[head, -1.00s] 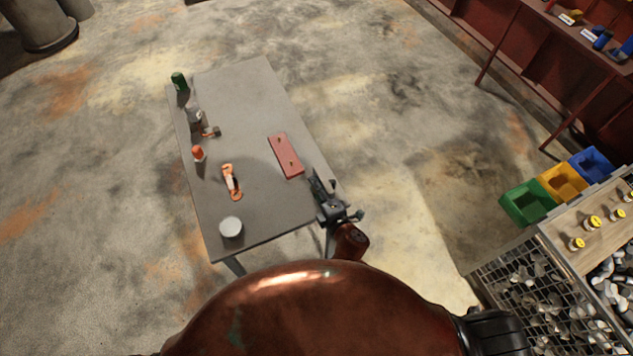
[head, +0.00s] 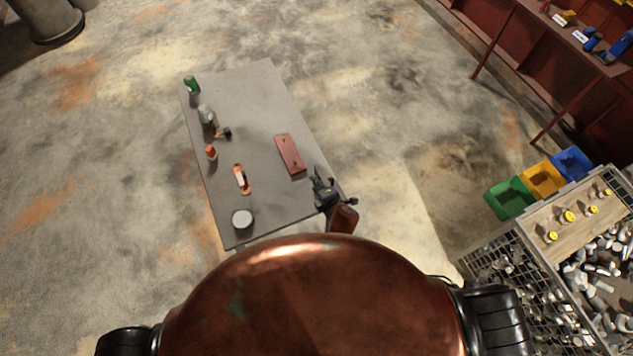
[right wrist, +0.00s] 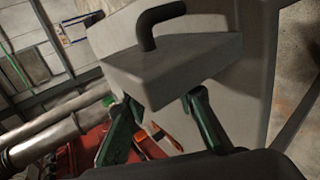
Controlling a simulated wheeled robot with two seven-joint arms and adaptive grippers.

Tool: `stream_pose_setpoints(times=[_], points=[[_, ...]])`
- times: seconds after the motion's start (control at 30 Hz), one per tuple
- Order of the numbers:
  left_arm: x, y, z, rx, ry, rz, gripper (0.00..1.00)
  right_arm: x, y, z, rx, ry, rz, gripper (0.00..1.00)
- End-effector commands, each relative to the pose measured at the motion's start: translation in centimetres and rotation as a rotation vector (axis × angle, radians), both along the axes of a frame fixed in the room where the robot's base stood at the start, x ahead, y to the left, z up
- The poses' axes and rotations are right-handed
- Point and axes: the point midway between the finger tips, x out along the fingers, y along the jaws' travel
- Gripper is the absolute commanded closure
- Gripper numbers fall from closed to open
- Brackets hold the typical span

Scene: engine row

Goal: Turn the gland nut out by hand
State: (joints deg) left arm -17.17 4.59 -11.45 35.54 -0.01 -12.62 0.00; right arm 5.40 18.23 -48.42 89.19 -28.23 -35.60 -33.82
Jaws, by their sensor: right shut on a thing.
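I cannot pick out a gland nut in either view. My right gripper (head: 324,188) is by the right edge of the grey table, near its front end. The block cannot be made out in the head view. My left gripper is not in view.
The grey table (head: 262,100) carries a red plate (head: 290,154), an orange-and-white tool (head: 242,180), a round pale tin (head: 242,219), a grey bottle (head: 207,115) and a green can (head: 192,85). Green, yellow and blue bins (head: 510,198) stand right. Floor between is clear.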

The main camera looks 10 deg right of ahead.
Motion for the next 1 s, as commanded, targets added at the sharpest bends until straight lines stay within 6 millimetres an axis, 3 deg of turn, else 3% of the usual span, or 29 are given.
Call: stream_pose_setpoints(times=[0.47,0.5,0.73,1.0], points=[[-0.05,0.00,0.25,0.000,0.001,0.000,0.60,0.09,-0.21,-0.08,-0.004,0.006,-0.003,0.99],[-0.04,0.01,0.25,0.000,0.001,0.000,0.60,0.09,-0.22,-0.07,-0.004,0.006,-0.003,0.73],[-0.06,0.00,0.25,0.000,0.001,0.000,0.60,0.06,-0.10,-0.03,-0.003,0.005,-0.002,0.57],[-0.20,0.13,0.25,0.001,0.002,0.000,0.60,0.02,-0.03,0.02,-0.002,0.006,-0.001,0.56]])
